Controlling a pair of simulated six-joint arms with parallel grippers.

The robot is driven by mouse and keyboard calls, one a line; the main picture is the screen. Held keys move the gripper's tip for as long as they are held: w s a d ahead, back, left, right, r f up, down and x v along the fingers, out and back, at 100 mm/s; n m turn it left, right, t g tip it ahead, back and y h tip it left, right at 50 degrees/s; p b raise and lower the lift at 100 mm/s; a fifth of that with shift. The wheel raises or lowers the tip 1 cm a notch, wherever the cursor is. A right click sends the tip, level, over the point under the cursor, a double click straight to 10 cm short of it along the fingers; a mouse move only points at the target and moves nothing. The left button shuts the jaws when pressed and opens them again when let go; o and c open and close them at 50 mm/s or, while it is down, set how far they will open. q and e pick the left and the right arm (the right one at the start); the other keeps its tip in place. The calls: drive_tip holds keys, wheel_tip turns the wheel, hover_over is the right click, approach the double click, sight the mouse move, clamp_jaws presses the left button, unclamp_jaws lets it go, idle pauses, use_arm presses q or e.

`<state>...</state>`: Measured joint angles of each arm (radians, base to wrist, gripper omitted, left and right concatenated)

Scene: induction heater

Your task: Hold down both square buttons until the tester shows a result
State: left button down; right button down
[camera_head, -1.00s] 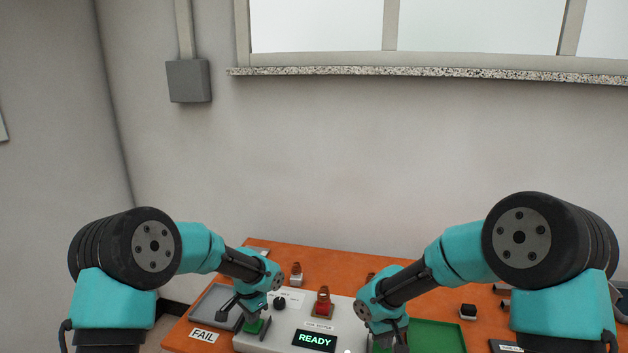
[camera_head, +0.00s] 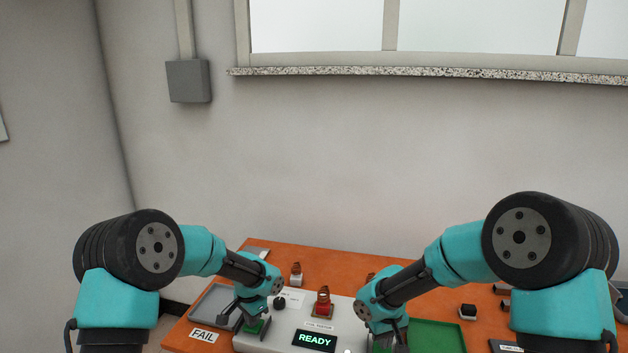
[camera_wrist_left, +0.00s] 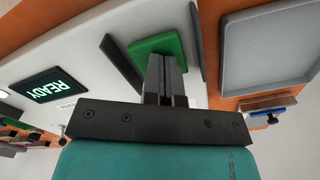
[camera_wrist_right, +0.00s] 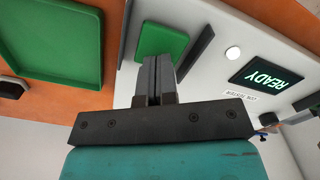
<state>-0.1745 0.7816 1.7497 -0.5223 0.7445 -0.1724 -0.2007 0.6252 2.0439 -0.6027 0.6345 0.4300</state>
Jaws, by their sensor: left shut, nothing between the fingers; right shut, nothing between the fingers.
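The tester is a light grey box whose display (camera_head: 314,341) reads READY in green. A green square button (camera_wrist_left: 157,45) shows in the left wrist view between two dark upright guards. My left gripper (camera_wrist_left: 166,62) is shut and empty, its tips over this button's near edge; I cannot tell whether they touch it. The other green square button (camera_wrist_right: 161,40) shows in the right wrist view, also beside dark guards. My right gripper (camera_wrist_right: 156,62) is shut and empty, its tips at this button's near edge; contact is unclear. A red block with a copper coil (camera_head: 323,303) sits on the tester.
A grey tray (camera_wrist_left: 272,42) lies beside the left button, near the FAIL label (camera_head: 204,336). A green tray (camera_wrist_right: 55,35) lies beside the right button. A dark knob (camera_head: 279,303) stands on the tester. More small parts stand behind on the orange table.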

use_arm(q)
drive_tip(key=shift+f, duration=0.2)
use_arm(e)
drive_tip(key=shift+f, duration=1.15)
idle(0.4)
idle(1.5)
drive_tip(key=shift+r, duration=1.55)
use_arm(q)
drive_tip(key=shift+r, duration=1.55)
